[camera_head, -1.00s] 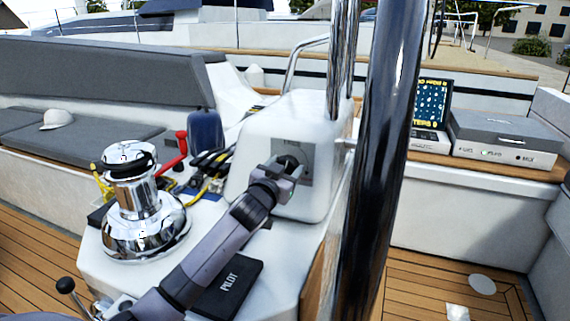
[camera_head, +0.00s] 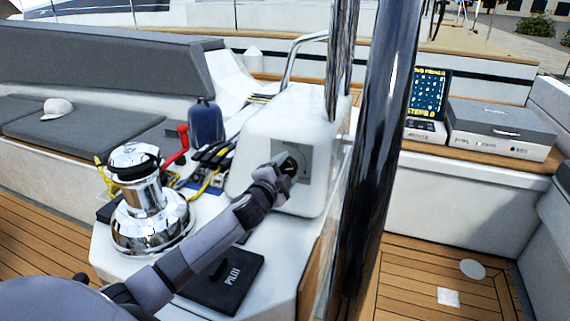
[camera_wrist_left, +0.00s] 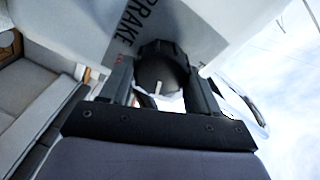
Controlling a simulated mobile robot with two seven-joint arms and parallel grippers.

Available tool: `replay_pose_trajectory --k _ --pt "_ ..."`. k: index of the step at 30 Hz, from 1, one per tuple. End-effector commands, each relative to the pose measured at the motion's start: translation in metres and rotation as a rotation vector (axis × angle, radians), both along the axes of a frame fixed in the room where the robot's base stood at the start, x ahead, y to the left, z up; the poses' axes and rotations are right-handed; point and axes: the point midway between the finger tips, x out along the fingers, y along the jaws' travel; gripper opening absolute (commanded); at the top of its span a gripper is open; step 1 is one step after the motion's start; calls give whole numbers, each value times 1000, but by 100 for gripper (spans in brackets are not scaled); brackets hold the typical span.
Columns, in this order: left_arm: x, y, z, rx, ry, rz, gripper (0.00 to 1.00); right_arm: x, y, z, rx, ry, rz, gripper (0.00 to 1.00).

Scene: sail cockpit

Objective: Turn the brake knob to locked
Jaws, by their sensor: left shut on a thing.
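The brake knob (camera_wrist_left: 163,68) is black and round with a short white mark. It sits on a grey plate (camera_wrist_left: 185,25) lettered BRAKE, on the face of the white pedestal (camera_head: 250,165). My left gripper (camera_head: 287,168) is at that plate. In the left wrist view its two fingers (camera_wrist_left: 160,88) stand one on each side of the knob, shut on it. In the head view the gripper hides most of the knob. I cannot read which setting the knob's mark points to. My right gripper is not in view.
A chrome winch (camera_head: 146,205) and a red-handled lever (camera_head: 178,150) stand left of my arm. A black PILOT book (camera_head: 222,280) lies below it. A thick chrome pole (camera_head: 375,170) rises just right of the pedestal. A grey-lidded case (camera_head: 502,130) sits at the right.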

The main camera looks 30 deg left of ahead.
Motion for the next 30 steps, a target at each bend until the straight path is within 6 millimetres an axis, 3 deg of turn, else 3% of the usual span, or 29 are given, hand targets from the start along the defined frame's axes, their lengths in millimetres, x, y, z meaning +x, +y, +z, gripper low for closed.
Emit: replay_pose_trajectory --k 18,30 --pt "0 0 0 566 139 -49 31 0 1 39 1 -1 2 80" --pt "0 0 -2 832 200 -72 31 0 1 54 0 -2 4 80"
